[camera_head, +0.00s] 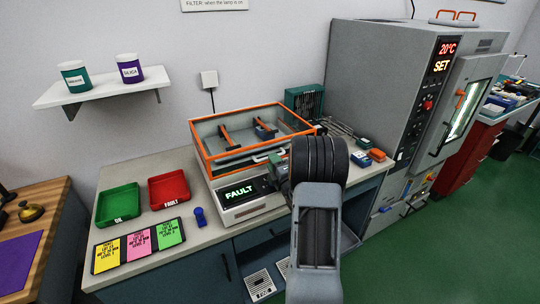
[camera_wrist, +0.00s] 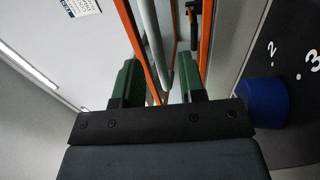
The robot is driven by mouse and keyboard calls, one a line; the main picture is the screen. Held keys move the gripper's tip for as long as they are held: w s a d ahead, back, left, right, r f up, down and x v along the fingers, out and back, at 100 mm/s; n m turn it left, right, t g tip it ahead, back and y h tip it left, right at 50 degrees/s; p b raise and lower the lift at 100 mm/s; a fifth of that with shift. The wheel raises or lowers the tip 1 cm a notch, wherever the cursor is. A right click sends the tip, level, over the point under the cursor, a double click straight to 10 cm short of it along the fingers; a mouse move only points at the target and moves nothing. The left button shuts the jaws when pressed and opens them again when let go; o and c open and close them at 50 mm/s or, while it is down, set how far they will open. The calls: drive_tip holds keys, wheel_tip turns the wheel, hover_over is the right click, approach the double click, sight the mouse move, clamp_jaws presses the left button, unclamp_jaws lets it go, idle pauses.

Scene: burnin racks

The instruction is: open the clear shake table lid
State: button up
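The clear shake table lid (camera_head: 238,158) has orange edges and lies closed over the shake table (camera_head: 245,207), whose front display reads FAULT. A pale handle bar (camera_head: 267,156) shows at the lid's front. My gripper is mostly hidden behind my arm in the head view, near the lid's front right corner. In the wrist view, my gripper (camera_wrist: 158,75) has two green fingers apart, with a pale grey bar (camera_wrist: 152,35) and an orange lid edge (camera_wrist: 133,35) running in the gap between them. I cannot tell whether the fingers touch the bar.
A green OK tray (camera_head: 118,205), a red FAULT tray (camera_head: 169,188) and a blue object (camera_head: 200,217) are on the bench to the left. A tall grey oven (camera_head: 375,95) stands close on the right. A blue knob (camera_wrist: 263,103) is beside the right finger.

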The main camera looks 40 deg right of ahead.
drive_tip(key=shift+x, duration=1.5)
clamp_jaws()
